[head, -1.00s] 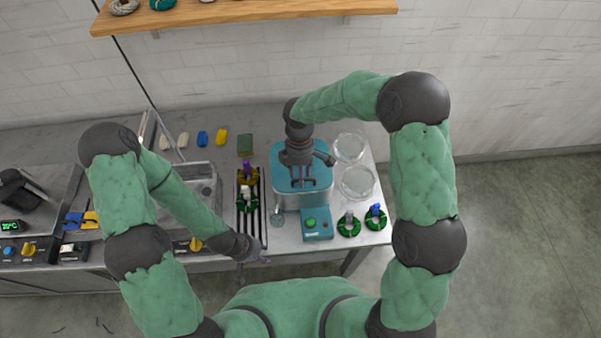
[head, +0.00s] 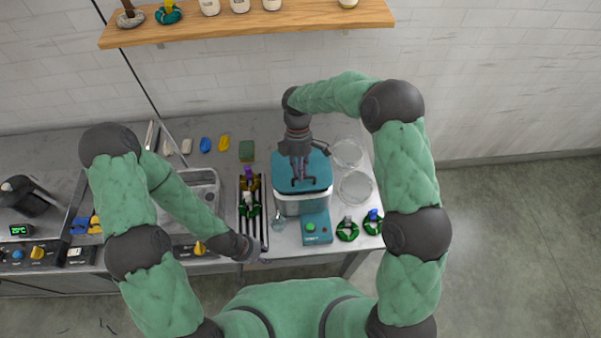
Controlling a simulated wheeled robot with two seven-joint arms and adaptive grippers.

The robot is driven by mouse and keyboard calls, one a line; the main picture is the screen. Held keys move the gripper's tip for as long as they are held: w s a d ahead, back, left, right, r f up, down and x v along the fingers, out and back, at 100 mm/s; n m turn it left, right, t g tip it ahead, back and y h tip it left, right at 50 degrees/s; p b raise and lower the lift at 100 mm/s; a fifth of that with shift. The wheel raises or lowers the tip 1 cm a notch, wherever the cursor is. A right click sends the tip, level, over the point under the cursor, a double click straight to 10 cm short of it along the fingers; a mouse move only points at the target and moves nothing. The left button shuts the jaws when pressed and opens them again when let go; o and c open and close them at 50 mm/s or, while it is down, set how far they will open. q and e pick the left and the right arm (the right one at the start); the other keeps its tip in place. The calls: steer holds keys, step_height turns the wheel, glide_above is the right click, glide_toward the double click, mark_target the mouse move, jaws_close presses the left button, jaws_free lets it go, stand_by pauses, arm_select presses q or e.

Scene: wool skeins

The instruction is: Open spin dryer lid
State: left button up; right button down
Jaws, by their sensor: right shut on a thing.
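The spin dryer (head: 299,204) is a pale box on the counter with a teal lid (head: 318,170) on top. The lid looks closed, as far as I can tell. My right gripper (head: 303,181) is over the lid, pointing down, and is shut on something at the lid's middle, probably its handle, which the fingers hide. My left gripper (head: 251,256) is low at the counter's front edge, away from the dryer; its fingers are too small to read.
Two clear glass bowls (head: 356,187) stand right of the dryer. Green skeins (head: 347,230) sit at front right. A rack (head: 252,215) with skeins is left of the dryer, near the sink (head: 203,185). A wooden shelf (head: 290,22) runs above.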

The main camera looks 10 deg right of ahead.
steer(key=w+r+g, duration=0.1)
steer(key=w+r+g+p, duration=0.1)
steer(key=r, duration=0.1)
steer(key=shift+w+r, duration=0.3)
steer(key=shift+w, duration=0.1)
steer(key=shift+w+r+p, duration=0.3)
steer(key=shift+w+r, duration=0.85)
steer(key=shift+w, duration=0.1)
